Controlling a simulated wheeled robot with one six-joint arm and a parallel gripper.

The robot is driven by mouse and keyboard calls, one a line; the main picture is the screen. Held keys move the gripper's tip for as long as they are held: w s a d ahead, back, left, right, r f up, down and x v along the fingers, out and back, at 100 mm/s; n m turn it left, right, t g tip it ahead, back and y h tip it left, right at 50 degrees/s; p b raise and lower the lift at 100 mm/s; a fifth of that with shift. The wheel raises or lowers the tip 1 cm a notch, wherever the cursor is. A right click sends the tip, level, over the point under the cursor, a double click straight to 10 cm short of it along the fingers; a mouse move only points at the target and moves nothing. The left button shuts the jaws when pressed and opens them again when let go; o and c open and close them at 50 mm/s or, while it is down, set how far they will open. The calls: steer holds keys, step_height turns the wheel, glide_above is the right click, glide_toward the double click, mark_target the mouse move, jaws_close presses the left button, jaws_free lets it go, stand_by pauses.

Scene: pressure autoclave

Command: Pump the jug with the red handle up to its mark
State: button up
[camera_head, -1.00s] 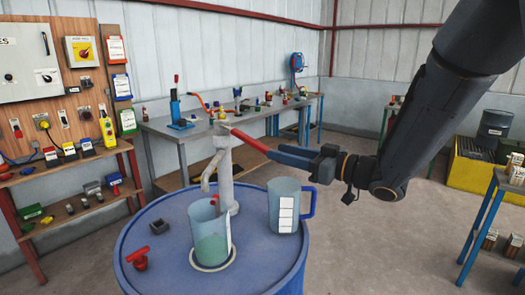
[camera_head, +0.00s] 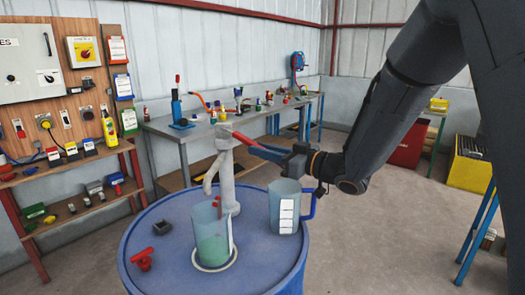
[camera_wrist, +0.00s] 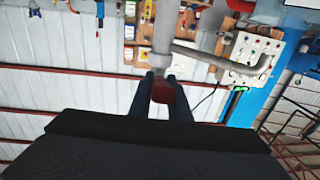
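A clear jug (camera_head: 208,240) with green liquid in its lower part stands under the pump spout (camera_head: 210,185) on a blue drum (camera_head: 165,260). A small red part shows by its rim; the rest of its handle and its mark are not clear. A grey hand pump (camera_head: 226,165) stands behind it with a red lever (camera_head: 245,139) at its top. My gripper (camera_head: 262,149) is at the lever's outer end. In the wrist view, my gripper (camera_wrist: 163,88) has blue fingers on both sides of the red lever (camera_wrist: 164,93); I cannot tell whether they press on it.
A second clear jug (camera_head: 284,206) with a blue handle and white label stands on the drum, just below my gripper. A red valve (camera_head: 141,259) and a small dark block (camera_head: 162,227) lie at the drum's left. A workbench (camera_head: 180,135) stands behind.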

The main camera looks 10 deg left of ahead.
jaws_close()
steer(key=shift+r, duration=0.15)
